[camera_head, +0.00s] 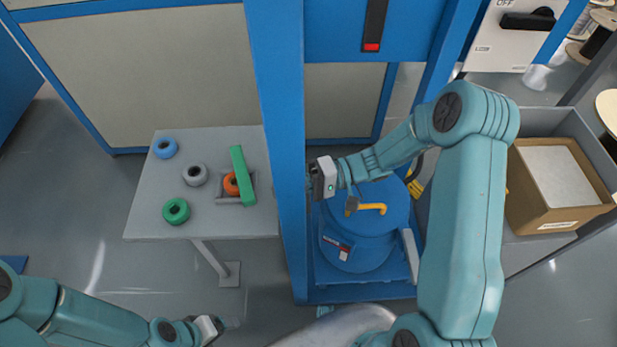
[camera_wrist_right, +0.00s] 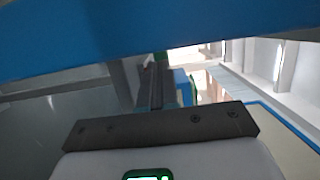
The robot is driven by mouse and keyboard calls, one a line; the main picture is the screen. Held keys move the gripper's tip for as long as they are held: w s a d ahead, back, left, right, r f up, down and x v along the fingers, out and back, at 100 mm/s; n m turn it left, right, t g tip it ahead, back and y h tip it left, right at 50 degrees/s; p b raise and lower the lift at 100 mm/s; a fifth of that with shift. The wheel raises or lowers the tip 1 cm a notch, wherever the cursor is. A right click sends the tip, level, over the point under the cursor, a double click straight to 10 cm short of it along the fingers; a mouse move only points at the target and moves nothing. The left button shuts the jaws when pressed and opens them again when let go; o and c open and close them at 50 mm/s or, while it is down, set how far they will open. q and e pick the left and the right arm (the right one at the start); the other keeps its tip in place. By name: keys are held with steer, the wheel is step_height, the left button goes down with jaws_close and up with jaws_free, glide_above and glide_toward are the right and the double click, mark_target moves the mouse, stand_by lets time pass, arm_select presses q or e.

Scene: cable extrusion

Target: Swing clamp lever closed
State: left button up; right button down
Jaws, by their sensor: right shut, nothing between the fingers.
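A green bar (camera_head: 241,175), which looks like the clamp lever, lies across a small grey holder (camera_head: 236,202) on the grey table, beside an orange ring (camera_head: 231,184). My right gripper (camera_head: 309,179) is beside the blue post, to the right of the green bar and apart from it; its fingertips are hard to see there. In the right wrist view its dark fingers (camera_wrist_right: 157,92) are shut and empty, with a small green patch beyond their tips. My left gripper (camera_head: 231,323) is low in the head view, away from the table; its fingers are too small to read.
The blue post (camera_head: 278,130) stands between the table (camera_head: 150,222) and my right arm. Blue, grey and green rings (camera_head: 176,211) sit on the table. A blue drum (camera_head: 365,235) with a yellow handle (camera_head: 371,208) is below my right wrist. A cardboard box (camera_head: 560,185) is at right.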

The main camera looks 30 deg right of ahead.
mark_target(267, 205)
steer(key=shift+w+a, duration=0.15)
steer(key=shift+a, duration=0.7)
steer(key=shift+w+a, duration=0.1)
steer(key=shift+a, duration=0.7)
steer(key=shift+s+a+f+b, duration=0.1)
steer(key=shift+a+f+b, duration=0.15)
steer(key=shift+a+b, duration=0.4)
steer(key=shift+a+r, duration=0.1)
steer(key=shift+r, duration=0.1)
